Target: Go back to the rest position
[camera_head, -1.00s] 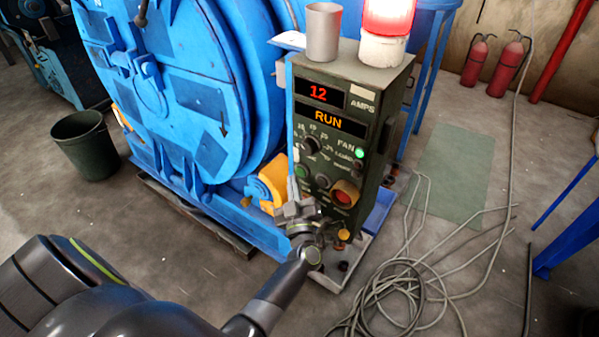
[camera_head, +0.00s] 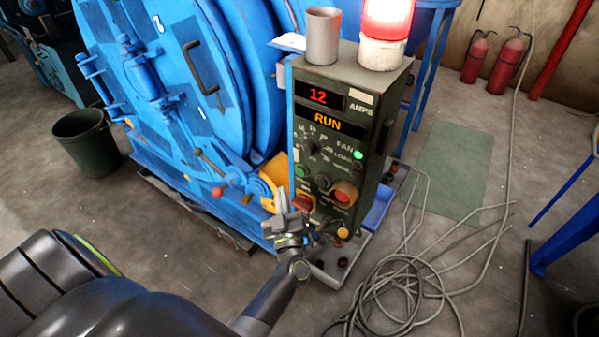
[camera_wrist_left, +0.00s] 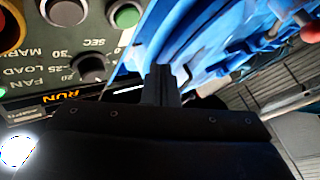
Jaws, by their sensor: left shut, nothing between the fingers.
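My left gripper (camera_head: 292,222) is in front of the lower left of the dark green control box, shut and empty. In the left wrist view its fingers (camera_wrist_left: 160,85) are together with nothing between them. The control box (camera_head: 385,90) shows a red 12 and an orange RUN, with a lit green lamp beside FAN. Its buttons and knobs also show in the left wrist view, including a green button (camera_wrist_left: 127,16) and a black knob (camera_wrist_left: 92,68), apart from the fingers. My right gripper is not in view.
The large blue drum machine (camera_head: 250,80) stands left of the box, with a red-knobbed lever (camera_head: 218,191) low on it. A lit red beacon (camera_head: 387,18) and grey cup (camera_head: 322,35) stand on the box. Coiled cables (camera_head: 400,290) lie at right; a bin (camera_head: 87,143) stands left.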

